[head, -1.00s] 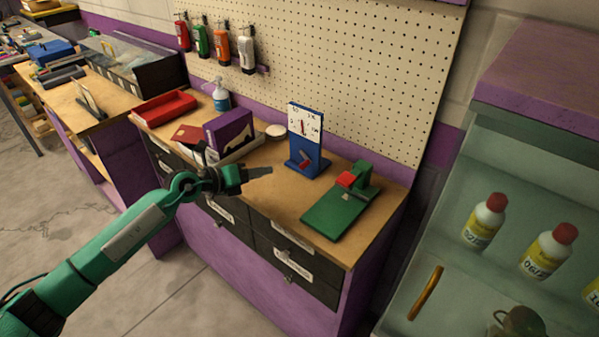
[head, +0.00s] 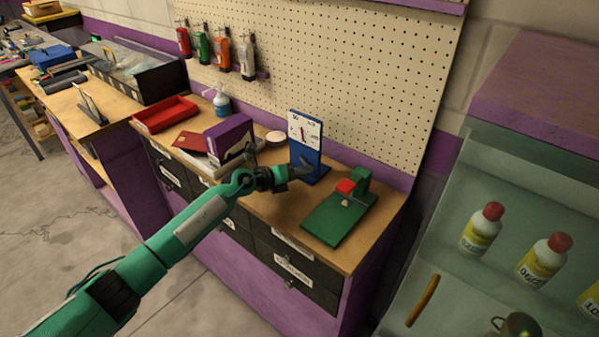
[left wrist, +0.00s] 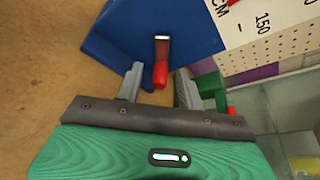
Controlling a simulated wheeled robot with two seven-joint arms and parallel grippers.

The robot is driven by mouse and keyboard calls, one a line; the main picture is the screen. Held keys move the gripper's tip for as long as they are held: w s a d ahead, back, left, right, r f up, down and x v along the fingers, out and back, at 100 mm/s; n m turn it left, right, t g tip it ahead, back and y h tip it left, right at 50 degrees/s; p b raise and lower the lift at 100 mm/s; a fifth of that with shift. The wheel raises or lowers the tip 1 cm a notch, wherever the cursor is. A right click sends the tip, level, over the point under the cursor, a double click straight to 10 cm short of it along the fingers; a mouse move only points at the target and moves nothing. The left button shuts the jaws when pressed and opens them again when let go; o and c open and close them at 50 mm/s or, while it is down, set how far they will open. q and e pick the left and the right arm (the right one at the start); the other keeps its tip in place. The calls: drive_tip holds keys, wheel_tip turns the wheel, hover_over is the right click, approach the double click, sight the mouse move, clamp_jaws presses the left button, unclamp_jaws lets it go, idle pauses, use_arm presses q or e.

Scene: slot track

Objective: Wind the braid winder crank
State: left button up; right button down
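The braid winder (head: 293,150) is a blue upright stand on a blue base, with a white scale plate on its upper front. It stands on the wooden bench top near the pegboard. Its crank shows in the left wrist view as a pale metal piece with a red handle (left wrist: 160,72). My left gripper (head: 304,171) is at the front of the winder and hides its lower part in the head view. In the left wrist view the two grey fingers (left wrist: 159,76) are apart, with the red handle between them and gaps showing on both sides. My right gripper is not in view.
A green fixture (head: 338,220) with a red block stands right of the winder. A purple box (head: 228,138), a red tray (head: 165,114), a spray bottle (head: 222,103) and a round white item (head: 274,137) are to the left. The pegboard (head: 340,60) rises behind.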

use_arm(q)
clamp_jaws()
drive_tip(key=shift+r+m+y+p, duration=0.1)
drive_tip(key=shift+m+y+p, duration=0.2)
drive_tip(key=shift+p, duration=0.6)
drive_tip(key=m+p, duration=0.1)
drive_tip(key=p, duration=0.1)
drive_tip(key=m+y+p, duration=0.1)
drive_tip(key=p, duration=0.2)
drive_tip(key=m+t+p, duration=0.1)
drive_tip(key=p, duration=0.1)
drive_tip(key=shift+w+a+f+y+p, duration=0.25)
drive_tip(key=shift+w+a+y+p, duration=0.05)
drive_tip(key=shift+a+y, duration=0.1)
drive_tip(key=shift+w+f+m+y+p, duration=0.1)
drive_tip(key=shift+f+m+y+p, duration=0.2)
drive_tip(key=shift+m+p, duration=0.5)
drive_tip(key=shift+a, duration=0.1)
unclamp_jaws()
